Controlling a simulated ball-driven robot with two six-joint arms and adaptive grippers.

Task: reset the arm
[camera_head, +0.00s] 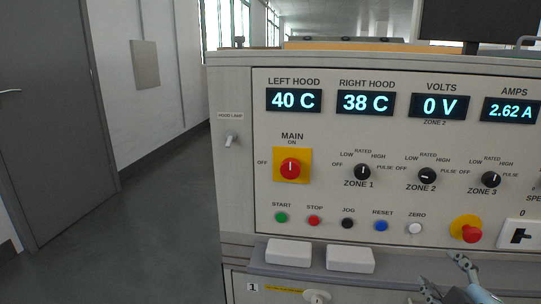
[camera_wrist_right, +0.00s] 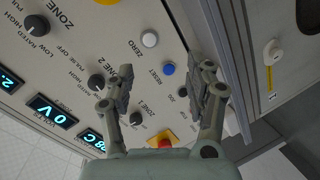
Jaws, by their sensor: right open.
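My right gripper (camera_head: 447,276) is at the lower right of the head view, in front of the panel's lower edge, open with nothing between its fingers. In the right wrist view its two fingers (camera_wrist_right: 165,85) are spread apart in front of the control panel (camera_head: 240,180). The blue RESET button (camera_head: 381,226) is on the panel's lower row; in the wrist view the blue button (camera_wrist_right: 168,69) shows between the fingers. Whether a finger touches the panel cannot be told. My left gripper is not in view.
A red MAIN knob (camera_head: 290,168) on a yellow plate points to ON. A red mushroom button (camera_head: 472,234) is near my right gripper. Two white blocks (camera_head: 289,252) (camera_head: 350,259) sit on the ledge. Open floor (camera_head: 130,240) lies left of the cabinet.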

